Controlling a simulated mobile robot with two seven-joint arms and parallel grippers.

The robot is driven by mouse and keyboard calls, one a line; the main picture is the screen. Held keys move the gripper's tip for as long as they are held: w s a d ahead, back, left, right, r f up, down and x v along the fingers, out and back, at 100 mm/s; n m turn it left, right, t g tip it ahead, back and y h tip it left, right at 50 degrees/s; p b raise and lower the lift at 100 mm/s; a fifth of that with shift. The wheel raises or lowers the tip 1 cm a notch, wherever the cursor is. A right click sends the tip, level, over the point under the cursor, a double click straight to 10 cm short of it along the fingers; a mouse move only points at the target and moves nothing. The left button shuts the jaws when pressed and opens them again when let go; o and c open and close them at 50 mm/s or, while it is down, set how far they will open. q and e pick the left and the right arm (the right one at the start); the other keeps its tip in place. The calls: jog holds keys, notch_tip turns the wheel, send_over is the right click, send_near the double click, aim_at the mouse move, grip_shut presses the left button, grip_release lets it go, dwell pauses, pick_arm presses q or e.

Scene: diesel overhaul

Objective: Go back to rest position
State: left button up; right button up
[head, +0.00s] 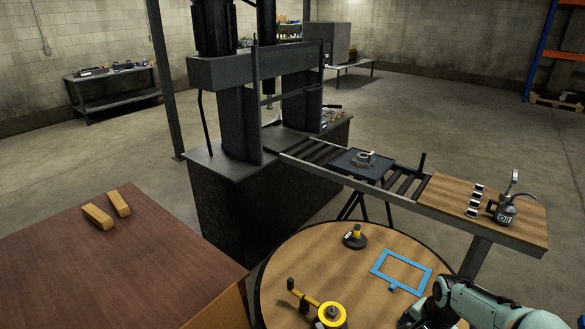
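My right arm comes in at the lower right corner, over the edge of a round wooden table (285,262). My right gripper (408,319) shows only as a small dark part at the bottom edge of the head view. Its fingers are mostly hidden or cut off, so I cannot tell whether it is open or shut. It is just below a flat blue frame (375,271) lying on the round table. My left arm and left gripper are not in view.
The round table also bears a yellow-handled tool (331,313) and a small black-based item (355,238). Behind stand a roller conveyor with a blue tray (345,165), an oil can (506,212) and a dark press (235,120). A brown table (120,265) at left holds two wooden blocks.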

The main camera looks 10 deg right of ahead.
jog(key=s+a+f+n+y+b, duration=0.1)
jog(key=s+a+f+n, duration=0.1)
jog(key=a+f, duration=0.5)
jog(key=s+a+f+n+g+y+b, duration=0.1)
jog(key=s+a+f+n, duration=0.1)
jog(key=f, duration=0.8)
jog(key=s+a+f+n+b, duration=0.1)
jog(key=s+a+f+n, duration=0.1)
jog(key=a+f, duration=0.5)
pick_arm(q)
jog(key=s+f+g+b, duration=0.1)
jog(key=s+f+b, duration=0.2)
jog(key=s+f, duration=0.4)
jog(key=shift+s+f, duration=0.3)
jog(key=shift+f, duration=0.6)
pick_arm(e)
jog(key=s+a+f+n, duration=0.2)
jog(key=s+a+f, duration=0.2)
jog(key=s+f, duration=0.3)
jog(key=s+a+f+n+g+y, duration=0.1)
jog(key=s+a+f, duration=0.4)
jog(key=s+f, duration=0.2)
jog(key=shift+s+a+f+n, duration=0.2)
jog(key=shift+a+f+n, duration=0.15)
jog(key=shift+f, duration=0.3)
